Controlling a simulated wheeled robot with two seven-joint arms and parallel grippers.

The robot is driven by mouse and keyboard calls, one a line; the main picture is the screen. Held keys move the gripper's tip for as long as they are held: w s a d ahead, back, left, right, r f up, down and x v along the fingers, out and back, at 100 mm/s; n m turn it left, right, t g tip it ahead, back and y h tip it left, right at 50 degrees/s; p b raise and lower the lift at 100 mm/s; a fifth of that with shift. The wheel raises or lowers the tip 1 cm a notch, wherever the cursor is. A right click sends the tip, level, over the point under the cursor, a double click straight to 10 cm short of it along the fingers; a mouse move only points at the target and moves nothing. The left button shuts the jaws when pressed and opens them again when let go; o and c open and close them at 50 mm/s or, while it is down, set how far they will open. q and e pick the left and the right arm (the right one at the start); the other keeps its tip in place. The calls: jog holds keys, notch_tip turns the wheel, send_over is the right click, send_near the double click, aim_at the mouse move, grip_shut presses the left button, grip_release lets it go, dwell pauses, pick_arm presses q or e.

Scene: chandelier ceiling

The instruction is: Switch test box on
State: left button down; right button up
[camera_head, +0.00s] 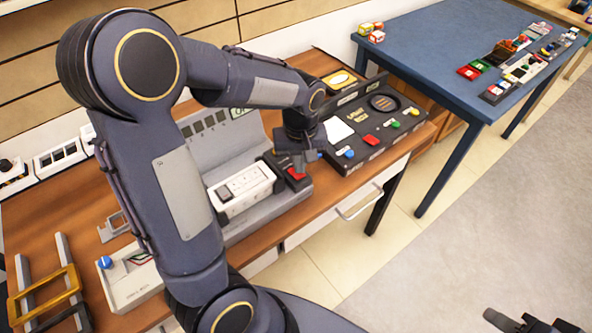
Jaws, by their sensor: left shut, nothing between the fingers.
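A grey test box (265,213) stands on the wooden bench, with an upright back panel and a white module (243,191) on it. A red switch (297,174) sits on a dark block at its right end. My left gripper (301,168) is shut and empty, pointing down right at the red switch. I cannot tell whether it touches the switch or which way the switch is set. My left arm hides part of the box. My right gripper (533,321) shows only partly at the bottom right edge, away from the bench.
A black panel (375,148) with coloured knobs stands just right of the test box. A blue table (440,50) with small parts stands behind right. The floor at right is clear.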

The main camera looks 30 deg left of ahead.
aim_at(298, 177)
pick_arm(q)
jog(key=shift+f+b, duration=0.8)
jog(key=shift+f, duration=0.2)
dwell(0.8)
notch_tip(298, 177, up, 7)
jog(key=p, duration=0.6)
dwell(0.4)
dwell(0.4)
jog(key=s+d+r+m+t+h, duration=0.2)
jog(key=s+r+m, duration=0.1)
jog(key=s, duration=0.5)
jog(key=s+d+r+m+t+h, duration=0.1)
jog(key=s+d+r+m+t, duration=0.1)
jog(key=s, duration=0.7)
notch_tip(298, 177, up, 3)
jog(key=shift+f+m+t+h, duration=0.15)
jog(key=shift+m+t+h, duration=0.25)
jog(key=shift+t, duration=0.4)
